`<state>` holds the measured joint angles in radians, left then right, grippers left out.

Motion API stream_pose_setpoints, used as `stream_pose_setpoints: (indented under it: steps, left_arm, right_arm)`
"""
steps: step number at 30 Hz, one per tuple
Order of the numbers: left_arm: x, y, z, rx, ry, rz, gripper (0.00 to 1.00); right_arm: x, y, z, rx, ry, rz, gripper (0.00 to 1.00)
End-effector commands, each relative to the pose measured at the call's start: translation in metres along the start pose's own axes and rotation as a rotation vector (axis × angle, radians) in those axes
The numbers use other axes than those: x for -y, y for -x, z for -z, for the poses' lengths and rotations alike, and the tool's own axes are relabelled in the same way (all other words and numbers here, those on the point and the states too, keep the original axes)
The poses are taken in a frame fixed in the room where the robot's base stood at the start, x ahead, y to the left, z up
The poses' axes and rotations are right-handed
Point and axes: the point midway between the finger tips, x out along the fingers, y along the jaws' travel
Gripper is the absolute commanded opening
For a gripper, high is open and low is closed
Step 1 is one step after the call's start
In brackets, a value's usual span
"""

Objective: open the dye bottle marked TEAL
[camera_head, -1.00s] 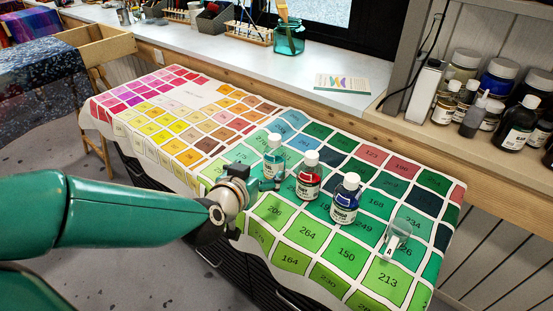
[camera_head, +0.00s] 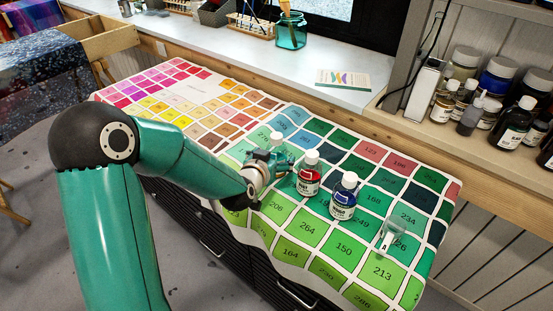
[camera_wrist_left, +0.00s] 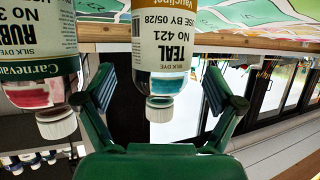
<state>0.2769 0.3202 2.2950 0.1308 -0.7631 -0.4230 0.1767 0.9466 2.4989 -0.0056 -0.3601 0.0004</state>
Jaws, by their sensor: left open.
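The teal dye bottle (camera_wrist_left: 163,55) shows its TEAL label in the left wrist view, where things appear upside down. In the head view only its white cap (camera_head: 277,138) shows clearly; my gripper hides most of the body. My left gripper (camera_head: 277,160) is open at the bottle. In the wrist view its two fingers (camera_wrist_left: 160,95) stand apart on either side of the bottle's shoulder and cap end. I cannot tell whether either finger touches it. My right gripper is in neither view.
A red ruby dye bottle (camera_head: 309,178) stands close beside the teal one, with a blue bottle (camera_head: 343,198) farther right. Several jars crowd the right shelf (camera_head: 425,120).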

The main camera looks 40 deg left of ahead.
Motion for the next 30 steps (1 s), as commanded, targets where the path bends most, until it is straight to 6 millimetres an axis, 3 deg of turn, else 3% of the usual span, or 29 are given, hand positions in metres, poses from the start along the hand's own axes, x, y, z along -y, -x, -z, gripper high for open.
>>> stream_pose_setpoints:
  steps: [6, 14, 27, 30]
  left_arm:
    - [0.001, -0.025, -0.001, 0.0, 0.0, 0.0, 0.93]
    - [0.001, -0.027, -0.001, -0.001, 0.0, 0.0, 0.93]
    - [0.001, -0.027, -0.001, 0.0, 0.0, 0.0, 0.19]
    - [0.001, -0.027, 0.0, -0.003, 0.0, 0.0, 0.15]
  right_arm:
    - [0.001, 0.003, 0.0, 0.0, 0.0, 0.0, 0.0]
    - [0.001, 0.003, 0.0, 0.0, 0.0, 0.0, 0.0]
    - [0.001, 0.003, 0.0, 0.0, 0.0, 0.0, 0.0]
    - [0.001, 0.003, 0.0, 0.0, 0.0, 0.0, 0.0]
